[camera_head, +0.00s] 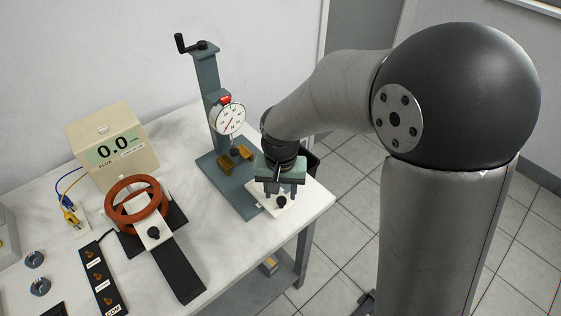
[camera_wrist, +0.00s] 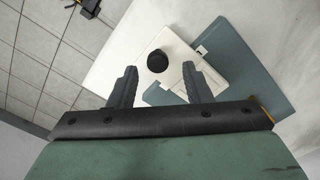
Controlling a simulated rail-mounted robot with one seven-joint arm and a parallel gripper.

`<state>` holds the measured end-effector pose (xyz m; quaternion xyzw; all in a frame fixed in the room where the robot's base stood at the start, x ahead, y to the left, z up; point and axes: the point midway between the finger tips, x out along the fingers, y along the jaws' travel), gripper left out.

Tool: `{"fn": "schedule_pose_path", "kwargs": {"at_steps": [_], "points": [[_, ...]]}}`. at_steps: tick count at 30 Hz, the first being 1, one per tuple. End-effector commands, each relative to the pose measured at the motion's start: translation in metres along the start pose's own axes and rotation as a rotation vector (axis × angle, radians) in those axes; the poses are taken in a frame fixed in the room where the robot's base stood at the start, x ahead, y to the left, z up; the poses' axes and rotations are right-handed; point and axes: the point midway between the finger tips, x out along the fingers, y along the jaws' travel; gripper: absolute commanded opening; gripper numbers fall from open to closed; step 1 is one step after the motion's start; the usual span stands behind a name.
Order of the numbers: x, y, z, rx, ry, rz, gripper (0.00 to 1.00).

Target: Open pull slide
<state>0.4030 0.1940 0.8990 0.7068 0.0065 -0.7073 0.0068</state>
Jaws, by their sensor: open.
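A white slide plate (camera_head: 262,206) with a black knob (camera_head: 281,202) sits at the front of the teal gauge stand (camera_head: 232,190), near the table's right edge. Whether a finger touches the knob is not clear.
A dial gauge (camera_head: 229,118) is on the stand's column, above brass blocks (camera_head: 225,163). To the left are a copper-coloured coil (camera_head: 110,203) with another knobbed white plate (camera_head: 150,243) on a black track, a meter reading 0.0 (camera_head: 112,148) and a switch strip (camera_head: 98,275). Floor lies beyond the table edge.

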Motion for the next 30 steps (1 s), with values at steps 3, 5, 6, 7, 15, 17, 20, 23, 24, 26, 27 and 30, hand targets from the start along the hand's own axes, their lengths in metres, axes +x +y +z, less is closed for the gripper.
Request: {"fn": "schedule_pose_path", "kwargs": {"at_steps": [3, 5, 6, 7, 15, 17, 20, 23, 24, 26, 27, 30], "points": [[-0.029, -0.001, -0.001, 0.001, 0.008, -0.004, 0.45], [-0.044, 0.000, -0.001, 0.001, 0.008, -0.004, 0.45], [-0.054, -0.001, -0.001, 0.001, 0.008, -0.004, 0.45], [-0.062, -0.001, -0.001, 0.001, 0.007, -0.004, 0.45], [-0.123, 0.000, -0.001, 0.000, 0.006, -0.002, 0.45], [-0.132, 0.000, -0.001, 0.000, 0.005, -0.002, 0.45], [-0.145, 0.000, -0.001, 0.000, 0.004, -0.002, 0.45], [-0.151, 0.000, 0.000, -0.001, 0.003, -0.001, 0.45], [-0.153, 0.000, 0.000, -0.001, 0.002, -0.001, 0.45], [-0.154, 0.000, 0.000, -0.001, 0.002, -0.001, 0.45], [-0.154, 0.000, 0.000, -0.001, 0.002, 0.000, 0.45], [-0.154, 0.000, 0.000, -0.001, 0.002, 0.000, 0.45]]}}
